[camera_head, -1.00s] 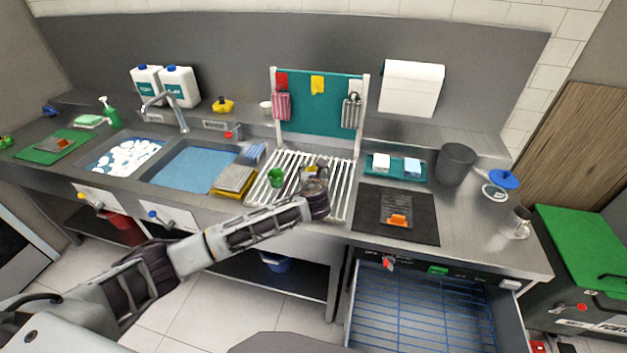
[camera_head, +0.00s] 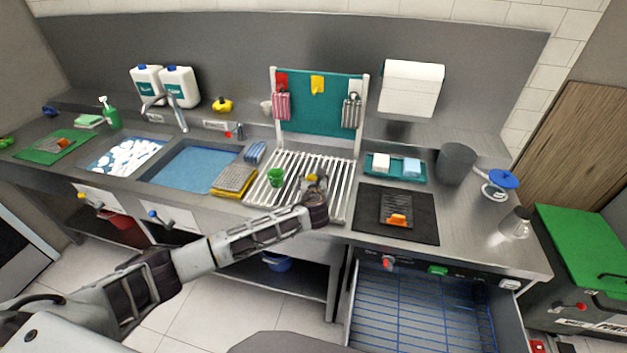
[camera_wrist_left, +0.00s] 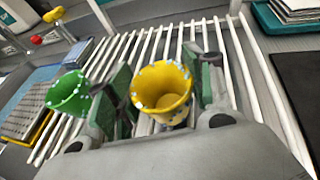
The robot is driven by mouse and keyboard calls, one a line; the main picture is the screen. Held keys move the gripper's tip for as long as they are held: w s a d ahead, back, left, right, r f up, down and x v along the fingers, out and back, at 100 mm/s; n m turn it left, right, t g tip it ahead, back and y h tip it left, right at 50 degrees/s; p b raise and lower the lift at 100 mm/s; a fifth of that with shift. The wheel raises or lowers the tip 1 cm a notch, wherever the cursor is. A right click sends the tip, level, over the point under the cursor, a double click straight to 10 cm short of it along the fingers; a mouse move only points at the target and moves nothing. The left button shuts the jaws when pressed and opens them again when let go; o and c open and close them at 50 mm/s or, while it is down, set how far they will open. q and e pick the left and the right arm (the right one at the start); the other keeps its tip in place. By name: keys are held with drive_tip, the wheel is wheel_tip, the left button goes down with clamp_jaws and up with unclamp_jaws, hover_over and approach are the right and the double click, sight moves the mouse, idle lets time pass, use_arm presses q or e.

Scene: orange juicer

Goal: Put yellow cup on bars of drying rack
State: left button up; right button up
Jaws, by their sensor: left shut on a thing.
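My left gripper (camera_head: 315,186) is above the right part of the drying rack. In the left wrist view, its two green-padded fingers (camera_wrist_left: 165,92) are shut on the yellow cup (camera_wrist_left: 162,86), which has its open mouth facing the camera. The yellow cup shows only in part in the head view (camera_head: 314,180). The drying rack (camera_head: 328,162) has white parallel bars, also in the left wrist view (camera_wrist_left: 232,75). I cannot tell whether the cup touches the bars. My right gripper is not in view.
A green cup (camera_head: 277,177) stands on the rack bars left of my gripper; it also shows in the left wrist view (camera_wrist_left: 69,92). A grey and yellow sponge stack (camera_head: 233,181) lies left of the rack. A black mat (camera_head: 423,214) is to the right. Bars behind the gripper are clear.

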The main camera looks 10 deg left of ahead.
use_arm(q)
drive_tip(key=o, duration=1)
drive_tip(key=shift+r, duration=0.1)
drive_tip(key=shift+b+v, duration=0.3)
drive_tip(key=shift+v, duration=5.65)
